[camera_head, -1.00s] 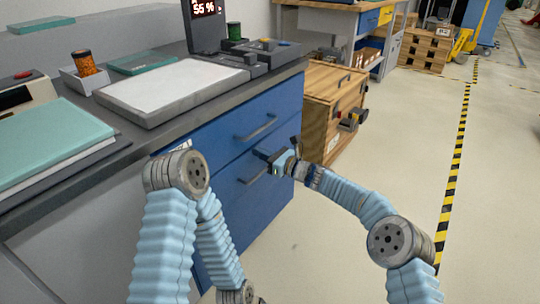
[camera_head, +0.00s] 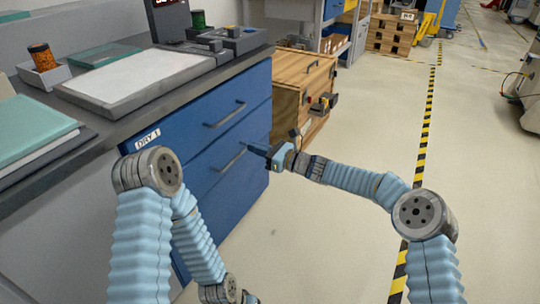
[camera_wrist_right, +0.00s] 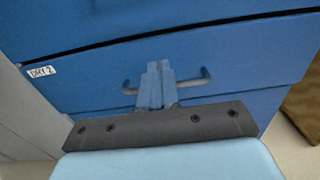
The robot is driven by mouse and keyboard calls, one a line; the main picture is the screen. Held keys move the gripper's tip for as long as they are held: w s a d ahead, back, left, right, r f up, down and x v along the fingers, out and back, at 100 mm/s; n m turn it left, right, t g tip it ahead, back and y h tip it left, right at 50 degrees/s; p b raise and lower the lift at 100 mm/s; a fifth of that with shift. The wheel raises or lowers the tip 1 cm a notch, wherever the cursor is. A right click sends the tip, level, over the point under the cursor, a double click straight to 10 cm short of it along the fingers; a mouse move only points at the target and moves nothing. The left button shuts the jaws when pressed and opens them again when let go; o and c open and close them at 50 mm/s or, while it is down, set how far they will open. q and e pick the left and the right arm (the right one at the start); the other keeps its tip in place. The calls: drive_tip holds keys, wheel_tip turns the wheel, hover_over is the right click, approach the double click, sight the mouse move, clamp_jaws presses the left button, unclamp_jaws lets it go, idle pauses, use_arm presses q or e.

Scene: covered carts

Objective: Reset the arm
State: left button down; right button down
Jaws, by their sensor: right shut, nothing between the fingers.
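My right arm (camera_head: 360,182) reaches from the lower right toward the blue drawers. My right gripper (camera_head: 256,149) is in front of the lower drawer's handle (camera_head: 230,158), with nothing in its fingers. In the right wrist view the two blue fingers (camera_wrist_right: 157,84) are together. They cover the middle of the handle (camera_wrist_right: 200,80), whose ends show on both sides; I cannot tell whether they touch it. My left arm (camera_head: 140,235) bends down at the lower left; its gripper is out of the picture.
The counter (camera_head: 245,62) above the blue drawers (camera_head: 215,105) holds a scale with a white plate (camera_head: 140,80) and a jar (camera_head: 42,57). A wooden cabinet (camera_head: 300,80) stands just beyond. Open floor (camera_head: 350,125) lies to the right, with a yellow-black stripe (camera_head: 428,115).

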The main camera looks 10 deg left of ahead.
drive_tip(key=s+d+f+n+g+h, duration=0.1)
drive_tip(key=s+d+f+n+h, duration=0.3)
drive_tip(key=f, duration=0.3)
drive_tip(key=s+d+f+n+g+h+p, duration=0.1)
drive_tip(key=s+d+f+g, duration=0.1)
drive_tip(key=s+d+f, duration=0.4)
drive_tip(key=s+d+f+n+g+h, duration=0.1)
drive_tip(key=s+d+f+n+h, duration=0.3)
drive_tip(key=f, duration=0.5)
drive_tip(key=s+d+f+n+h, duration=0.1)
drive_tip(key=s+d+f+n, duration=0.1)
drive_tip(key=s+d, duration=0.3)
drive_tip(key=s+d+f+n+h+p, duration=0.1)
drive_tip(key=s+d+f+n, duration=0.2)
drive_tip(key=s, duration=0.7)
drive_tip(key=s+d+f+n+h, duration=0.2)
drive_tip(key=s+d+n, duration=0.3)
drive_tip(key=s+d, duration=0.3)
drive_tip(key=shift+d+f+n+g+p, duration=0.3)
drive_tip(key=shift+d+n+g+p, duration=0.05)
drive_tip(key=shift+d+n+g, duration=0.05)
